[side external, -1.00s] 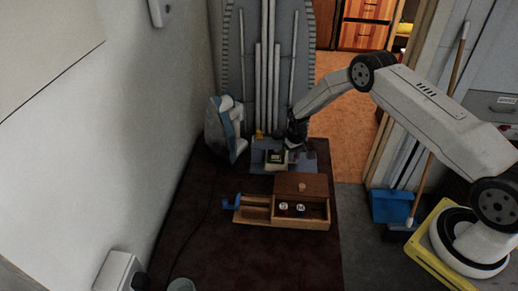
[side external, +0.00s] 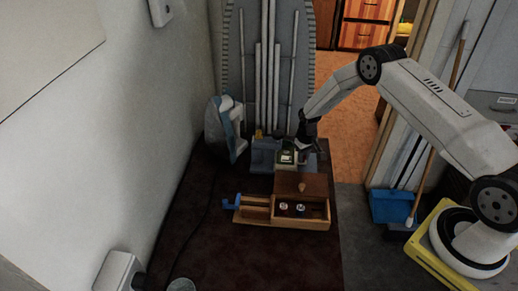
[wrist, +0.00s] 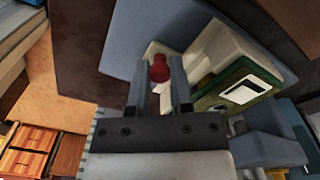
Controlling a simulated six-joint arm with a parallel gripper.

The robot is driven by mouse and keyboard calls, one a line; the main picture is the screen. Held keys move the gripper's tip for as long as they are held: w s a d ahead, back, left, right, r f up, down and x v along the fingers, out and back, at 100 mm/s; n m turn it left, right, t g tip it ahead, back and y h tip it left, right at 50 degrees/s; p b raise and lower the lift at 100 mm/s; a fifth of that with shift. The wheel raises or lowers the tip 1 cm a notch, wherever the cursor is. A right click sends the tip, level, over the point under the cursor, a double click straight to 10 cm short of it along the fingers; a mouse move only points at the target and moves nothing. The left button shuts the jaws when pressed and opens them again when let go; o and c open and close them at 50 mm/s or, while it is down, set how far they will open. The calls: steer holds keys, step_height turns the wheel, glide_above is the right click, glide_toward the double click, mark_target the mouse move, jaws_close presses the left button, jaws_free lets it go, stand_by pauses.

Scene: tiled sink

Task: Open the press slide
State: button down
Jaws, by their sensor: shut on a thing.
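The press (side external: 265,160) stands near the back of the dark table, with a blue-grey body. Its green and white slide part (side external: 287,157) sits on it; in the wrist view the green part (wrist: 222,102) carries a pale rectangle and adjoins a white block (wrist: 226,48). A red knob (wrist: 159,69) shows between my fingers in the wrist view. My gripper (wrist: 160,75) is shut on this knob; in the side view it (side external: 304,143) is at the slide's right side. The fingers hide part of the knob's mount.
A wooden box (side external: 315,223) with a brown lid, two round pieces inside and a blue handle (side external: 229,201) lies in front of the press. An iron (side external: 228,128) stands to the left. An ironing board is behind. The front table area is mostly clear.

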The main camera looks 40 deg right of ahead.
mark_target(317, 164)
steer(key=s+d, duration=0.3)
steer(key=shift+s+d, duration=0.3)
steer(key=c, duration=0.8)
jaws_free()
steer(key=shift+r, duration=0.1)
step_height(317, 164, up, 8)
steer(key=shift+f, duration=0.2)
